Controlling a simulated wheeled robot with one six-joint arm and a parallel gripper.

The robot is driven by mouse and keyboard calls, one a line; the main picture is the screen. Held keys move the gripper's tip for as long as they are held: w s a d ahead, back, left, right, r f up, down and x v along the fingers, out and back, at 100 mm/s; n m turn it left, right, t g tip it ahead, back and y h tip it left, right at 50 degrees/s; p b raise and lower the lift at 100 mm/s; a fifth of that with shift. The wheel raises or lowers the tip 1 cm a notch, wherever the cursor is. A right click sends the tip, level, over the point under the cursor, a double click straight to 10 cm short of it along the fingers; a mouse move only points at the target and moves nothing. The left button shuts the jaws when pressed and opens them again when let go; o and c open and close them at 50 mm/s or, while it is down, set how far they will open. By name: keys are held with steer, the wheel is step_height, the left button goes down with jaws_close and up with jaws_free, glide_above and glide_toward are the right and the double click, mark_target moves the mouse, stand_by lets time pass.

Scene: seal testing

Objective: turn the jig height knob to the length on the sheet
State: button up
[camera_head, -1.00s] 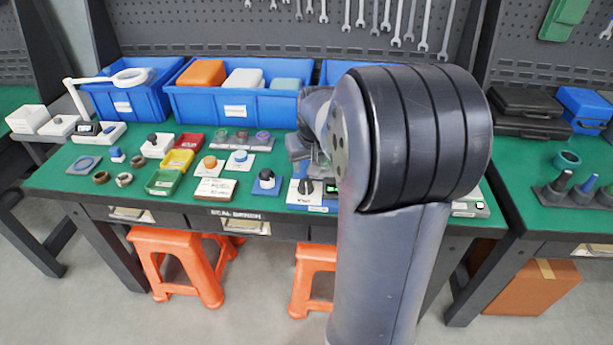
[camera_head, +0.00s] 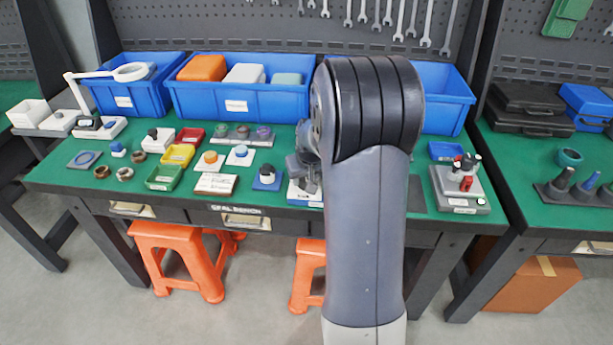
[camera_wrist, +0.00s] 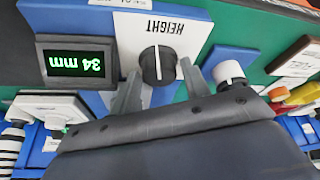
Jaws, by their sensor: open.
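The jig height knob (camera_wrist: 158,65) is black with a pale pointer line, on a white plate marked HEIGHT, upside down in the wrist view. Its green display (camera_wrist: 75,63) beside it reads 34 mm, also upside down. My gripper (camera_wrist: 160,86) is open, one finger on each side of the knob's near part; I cannot tell whether they touch it. In the head view my gripper (camera_head: 306,168) is over the jig's white plate (camera_head: 305,194) and hides most of it. A written card (camera_head: 216,184), probably the sheet, lies left of it; its writing is too small to read.
Red, yellow and green trays (camera_head: 164,180) lie further left. Blue bins (camera_head: 240,101) line the back. A grey device with red and black parts (camera_head: 461,187) stands at the right.

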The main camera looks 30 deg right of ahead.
steer(key=shift+c, duration=0.5)
steer(key=c, duration=0.6)
steer(key=shift+m, duration=0.3)
steer(key=m+b, duration=0.1)
steer(key=m, duration=0.1)
steer(key=m+h+b, duration=0.1)
steer(key=shift+w+a+f+m+g+h, duration=0.1)
steer(key=shift+a+f+m+g+h, duration=0.05)
steer(key=shift+m+g+h, duration=0.2)
steer(key=shift+m+g+h+b, duration=0.4)
steer(key=shift+m+b, duration=0.7)
steer(key=shift+m, duration=0.45)
steer(key=o, duration=0.7)
